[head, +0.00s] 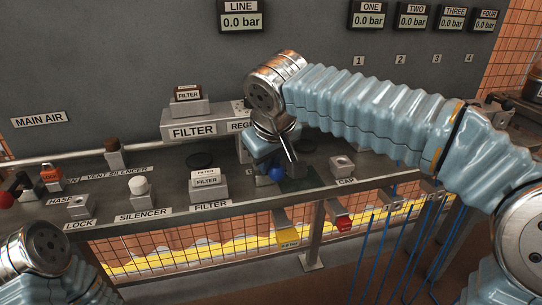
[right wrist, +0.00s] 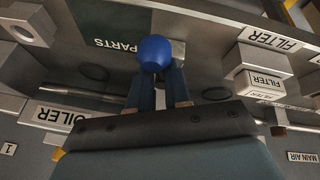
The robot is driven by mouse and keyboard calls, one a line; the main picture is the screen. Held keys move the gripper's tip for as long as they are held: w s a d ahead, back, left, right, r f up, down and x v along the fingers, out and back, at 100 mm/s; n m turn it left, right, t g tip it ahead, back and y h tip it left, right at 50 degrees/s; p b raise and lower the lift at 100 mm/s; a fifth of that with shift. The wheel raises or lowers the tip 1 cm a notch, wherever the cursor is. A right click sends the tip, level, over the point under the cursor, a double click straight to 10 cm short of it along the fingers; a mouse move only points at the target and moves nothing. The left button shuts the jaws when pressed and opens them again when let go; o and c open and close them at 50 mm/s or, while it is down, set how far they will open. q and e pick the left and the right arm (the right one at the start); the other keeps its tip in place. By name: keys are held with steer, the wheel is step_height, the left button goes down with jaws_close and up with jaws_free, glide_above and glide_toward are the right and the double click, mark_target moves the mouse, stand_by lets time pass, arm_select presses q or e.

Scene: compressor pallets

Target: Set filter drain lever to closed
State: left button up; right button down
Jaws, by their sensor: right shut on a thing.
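My right gripper (head: 274,162) reaches down over the middle of the bench and is shut on a part with a blue ball knob (head: 277,174). In the right wrist view the blue knob (right wrist: 155,52) stands out at the tips of the two fingers (right wrist: 158,82). The fingers hide the rest of the part, so I cannot tell whether it is the filter drain lever or how it is turned. A block labelled FILTER (head: 188,107) stands behind, to the left. My left arm shows at the lower left; its gripper is out of view.
A green PARTS mat (right wrist: 110,45) lies beside the knob. A smaller filter block (head: 207,188) and a silencer block (head: 139,190) stand to the left on the bench. A yellow tag (head: 287,237) and a red-ended part (head: 341,222) hang at the front edge. Gauges line the back wall.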

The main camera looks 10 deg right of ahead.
steer(key=shift+s+a+f+m+g+h+p, duration=0.2)
steer(key=shift+m+h, duration=0.2)
steer(key=shift+m, duration=0.5)
steer(key=shift+s+a+f+m+g+h+p, duration=0.15)
steer(key=shift+m+h, duration=0.25)
steer(key=shift+m, duration=0.5)
steer(key=shift+a+f, duration=0.1)
steer(key=c, duration=0.9)
jaws_free()
steer(key=shift+c, duration=0.2)
steer(key=shift+r, duration=0.25)
steer(key=shift+r, duration=0.2)
steer(key=v, duration=1.3)
steer(key=shift+s, duration=0.2)
steer(key=shift+a+r, duration=0.1)
